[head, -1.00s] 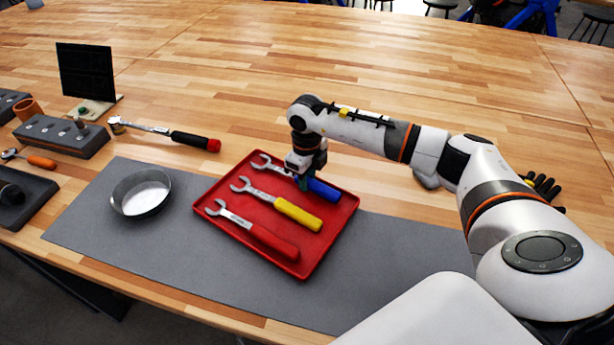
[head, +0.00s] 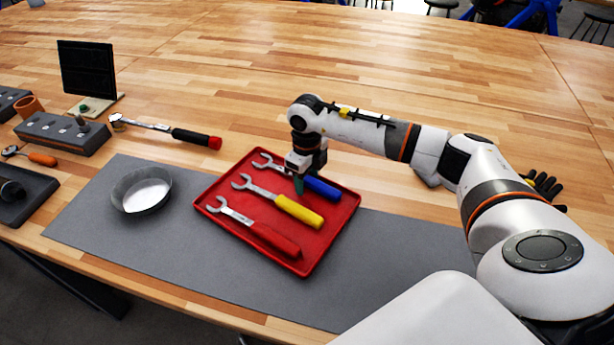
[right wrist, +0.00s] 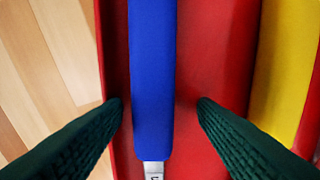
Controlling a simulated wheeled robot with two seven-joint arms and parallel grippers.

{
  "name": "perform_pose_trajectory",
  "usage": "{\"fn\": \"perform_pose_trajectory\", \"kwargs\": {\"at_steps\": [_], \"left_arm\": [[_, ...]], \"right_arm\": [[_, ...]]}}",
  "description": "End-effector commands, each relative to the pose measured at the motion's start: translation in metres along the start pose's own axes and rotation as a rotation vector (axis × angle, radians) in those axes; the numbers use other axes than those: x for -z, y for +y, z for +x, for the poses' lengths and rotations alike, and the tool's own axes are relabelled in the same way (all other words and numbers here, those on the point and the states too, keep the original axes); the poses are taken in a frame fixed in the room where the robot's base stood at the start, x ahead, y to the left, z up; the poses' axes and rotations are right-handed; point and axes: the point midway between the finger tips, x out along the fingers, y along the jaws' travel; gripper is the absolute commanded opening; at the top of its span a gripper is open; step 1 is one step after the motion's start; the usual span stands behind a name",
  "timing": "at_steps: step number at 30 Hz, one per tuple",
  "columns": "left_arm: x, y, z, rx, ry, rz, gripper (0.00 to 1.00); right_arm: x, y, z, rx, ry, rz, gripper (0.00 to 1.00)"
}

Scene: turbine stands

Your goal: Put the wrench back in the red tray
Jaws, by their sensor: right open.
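Three wrenches lie in the red tray (head: 331,238). The blue-handled wrench (head: 323,189) is at the back, the yellow-handled wrench (head: 299,212) in the middle, and the red-handled wrench (head: 276,241) at the front. My right gripper (head: 300,186) is low over the tray at the blue-handled wrench. In the right wrist view its two green fingers (right wrist: 159,105) are open, one on each side of the blue handle (right wrist: 152,70), with a gap to it on both sides. The head view partly hides the middle of this wrench behind the gripper. My left gripper is not in view.
The tray stands on a grey mat (head: 210,275). A round metal bowl (head: 142,191) is left of it. A ratchet with a red-tipped handle (head: 190,137) lies behind. A grey socket block (head: 62,133) is at the left. A black glove (head: 544,184) lies at the right.

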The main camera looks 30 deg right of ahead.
Motion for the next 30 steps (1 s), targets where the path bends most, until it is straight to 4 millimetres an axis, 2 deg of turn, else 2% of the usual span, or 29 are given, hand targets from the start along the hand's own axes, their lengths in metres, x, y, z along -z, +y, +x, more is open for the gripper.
{"fn": "perform_pose_trajectory", "kwargs": {"at_steps": [12,30], "left_arm": [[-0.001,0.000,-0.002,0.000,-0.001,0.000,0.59],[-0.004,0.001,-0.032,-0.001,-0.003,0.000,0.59]], "right_arm": [[-0.001,0.005,-0.005,-0.011,0.001,0.008,0.58],[0.000,0.004,-0.052,-0.007,0.001,0.005,0.58]]}}
